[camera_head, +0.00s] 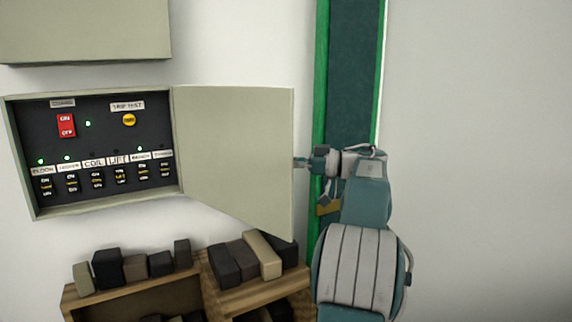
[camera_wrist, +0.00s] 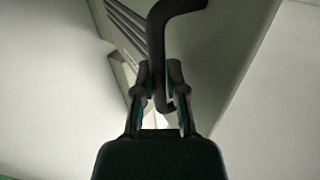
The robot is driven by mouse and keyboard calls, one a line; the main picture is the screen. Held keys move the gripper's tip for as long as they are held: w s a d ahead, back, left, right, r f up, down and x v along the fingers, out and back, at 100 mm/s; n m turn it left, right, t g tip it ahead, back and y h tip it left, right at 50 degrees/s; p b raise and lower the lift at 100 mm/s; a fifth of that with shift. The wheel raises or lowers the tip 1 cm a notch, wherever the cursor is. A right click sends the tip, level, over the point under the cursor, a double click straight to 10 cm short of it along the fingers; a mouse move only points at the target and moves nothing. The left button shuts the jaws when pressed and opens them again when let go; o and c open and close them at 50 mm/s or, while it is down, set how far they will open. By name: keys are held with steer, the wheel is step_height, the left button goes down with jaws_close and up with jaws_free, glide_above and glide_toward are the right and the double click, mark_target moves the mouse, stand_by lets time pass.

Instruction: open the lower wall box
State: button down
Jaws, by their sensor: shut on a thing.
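The lower wall box (camera_head: 20,150) is on the wall at the left in the head view. Its pale door (camera_head: 235,150) stands swung out to the right, showing a dark panel (camera_head: 100,145) with switches and lit green lamps. My gripper (camera_head: 303,162) is at the door's right edge. In the wrist view my gripper (camera_wrist: 160,82) has its two fingers closed around a dark bent handle (camera_wrist: 158,45). In the head view the handle is hidden behind the door.
An upper wall box (camera_head: 85,28) hangs above, its front a plain pale panel. A wooden shelf (camera_head: 250,293) with several dark and tan blocks stands below the door. A green-edged dark vertical panel (camera_head: 352,80) is behind my arm. Bare wall is at the right.

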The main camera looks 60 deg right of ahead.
steer(key=shift+d, duration=0.1)
steer(key=shift+a, duration=0.55)
steer(key=c, duration=0.7)
jaws_free()
steer(key=shift+a+r, duration=0.1)
steer(key=shift+s+d, duration=0.2)
steer(key=shift+d, duration=0.4)
steer(key=v, duration=1.1)
steer(key=shift+s+d+f, duration=0.15)
steer(key=shift+s+f, duration=0.05)
steer(key=shift+s, duration=0.1)
steer(key=shift+r, duration=0.1)
